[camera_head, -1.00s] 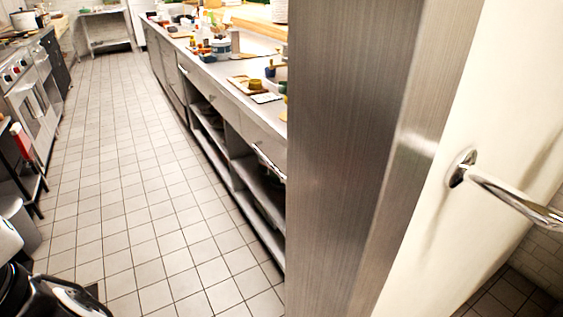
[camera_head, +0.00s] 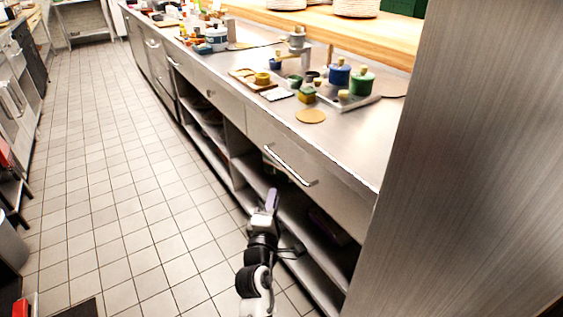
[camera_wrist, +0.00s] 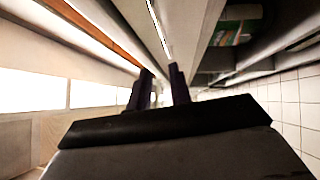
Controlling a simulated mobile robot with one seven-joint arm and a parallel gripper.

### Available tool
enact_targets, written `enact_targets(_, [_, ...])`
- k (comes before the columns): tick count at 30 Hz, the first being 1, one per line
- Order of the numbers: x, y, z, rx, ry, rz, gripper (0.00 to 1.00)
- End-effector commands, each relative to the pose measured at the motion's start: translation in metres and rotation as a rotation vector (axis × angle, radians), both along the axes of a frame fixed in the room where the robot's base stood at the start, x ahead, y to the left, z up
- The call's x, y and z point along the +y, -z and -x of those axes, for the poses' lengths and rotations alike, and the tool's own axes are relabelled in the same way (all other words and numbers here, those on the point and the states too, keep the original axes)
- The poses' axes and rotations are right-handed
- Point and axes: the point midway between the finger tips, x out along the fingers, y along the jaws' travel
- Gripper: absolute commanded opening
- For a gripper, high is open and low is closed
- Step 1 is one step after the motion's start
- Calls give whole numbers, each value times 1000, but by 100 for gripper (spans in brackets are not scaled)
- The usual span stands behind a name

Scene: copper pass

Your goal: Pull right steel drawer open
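The right steel drawer (camera_head: 330,188) is in the steel counter, in the right half of the head view. Its front looks flush with the counter. Its long bar handle (camera_head: 290,166) runs along the front. My gripper (camera_head: 271,198) is in front of the counter, lower than the handle and a little to its left in the picture, apart from it. In the wrist view my gripper (camera_wrist: 160,84) shows two dark fingers with a gap between them and nothing held. A bright bar that looks like the handle (camera_wrist: 158,25) lies ahead, above the fingertips.
Open shelves (camera_head: 310,232) lie under the drawer. The countertop (camera_head: 345,140) carries a tray (camera_head: 362,103) with blue and green pots, a board (camera_head: 250,80) and other small items. A tall steel panel (camera_head: 480,170) blocks the right. The tiled floor (camera_head: 120,190) at the left is clear.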

Motion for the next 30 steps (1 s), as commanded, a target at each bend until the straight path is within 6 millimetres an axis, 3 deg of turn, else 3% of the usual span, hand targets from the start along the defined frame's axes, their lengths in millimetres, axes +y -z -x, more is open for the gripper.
enact_targets(3, [-13, 9, -3, 26, 34, 34, 21])
enact_targets(8, [-16, 4, -22, 24, 34, 34, 21])
enact_targets(21, [-31, -8, -108, 22, 30, 31, 21])
enact_targets(30, [-35, -10, -133, 23, 29, 30, 21])
